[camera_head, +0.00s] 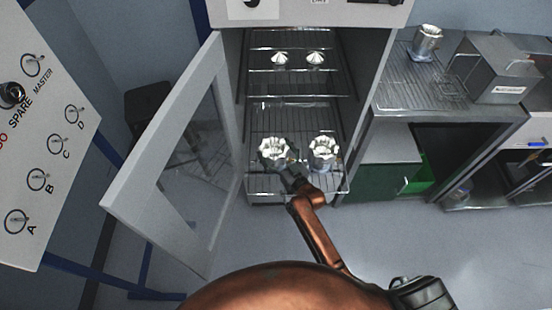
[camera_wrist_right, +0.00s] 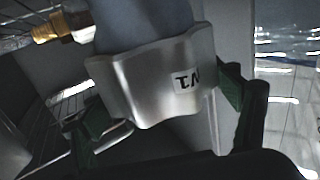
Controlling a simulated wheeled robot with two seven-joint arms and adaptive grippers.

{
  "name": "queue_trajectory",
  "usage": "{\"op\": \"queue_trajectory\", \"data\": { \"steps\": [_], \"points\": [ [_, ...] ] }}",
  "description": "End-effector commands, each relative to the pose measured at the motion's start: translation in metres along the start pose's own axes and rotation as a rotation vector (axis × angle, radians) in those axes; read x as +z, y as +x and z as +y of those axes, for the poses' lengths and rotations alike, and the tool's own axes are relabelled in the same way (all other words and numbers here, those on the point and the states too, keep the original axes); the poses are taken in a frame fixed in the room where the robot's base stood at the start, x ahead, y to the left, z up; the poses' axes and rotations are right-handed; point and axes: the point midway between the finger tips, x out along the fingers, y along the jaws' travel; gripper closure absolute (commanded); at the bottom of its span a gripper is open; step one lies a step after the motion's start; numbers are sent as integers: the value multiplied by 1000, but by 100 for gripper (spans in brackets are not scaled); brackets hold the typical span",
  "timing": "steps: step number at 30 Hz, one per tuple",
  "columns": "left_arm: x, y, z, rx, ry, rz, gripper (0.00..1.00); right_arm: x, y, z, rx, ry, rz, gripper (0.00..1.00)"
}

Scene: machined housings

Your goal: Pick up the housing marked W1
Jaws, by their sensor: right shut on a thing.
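A shiny metal housing (camera_head: 273,150) is at the front left of the lower wire rack in the open cabinet. My right gripper (camera_head: 290,166) reaches it from the front right. In the right wrist view the housing (camera_wrist_right: 150,85) sits between the dark green finger pads of the right gripper (camera_wrist_right: 165,105), which is shut on it. Its label is upside down and looks like W1. I cannot tell whether it touches the rack. A similar housing (camera_head: 323,152) stands to its right, its marking unreadable. My left gripper is not in view.
Two small metal parts (camera_head: 297,58) are on the upper rack. The cabinet door (camera_head: 170,150) stands open on the left. On the right, a counter (camera_head: 400,92) bears another housing (camera_head: 427,42) and a grey metal box (camera_head: 493,70). A switch panel (camera_head: 45,140) is at far left.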

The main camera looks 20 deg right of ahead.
Motion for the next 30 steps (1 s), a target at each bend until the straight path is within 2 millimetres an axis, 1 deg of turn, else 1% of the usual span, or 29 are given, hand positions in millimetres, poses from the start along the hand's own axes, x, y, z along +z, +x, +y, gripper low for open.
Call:
{"op": "queue_trajectory", "data": {
  "steps": [1,8,9,17,20,30],
  "points": [
    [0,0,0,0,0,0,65,0,0,0,0,0,0,58],
    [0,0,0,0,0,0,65,0,0,0,0,0,0,74],
    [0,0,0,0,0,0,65,-4,1,0,1,-2,8,76],
    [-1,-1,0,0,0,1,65,-7,1,0,1,-1,8,76],
    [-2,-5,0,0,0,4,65,-17,1,0,1,0,10,76],
    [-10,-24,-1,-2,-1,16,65,-78,1,0,0,-1,13,76]
  ]
}}
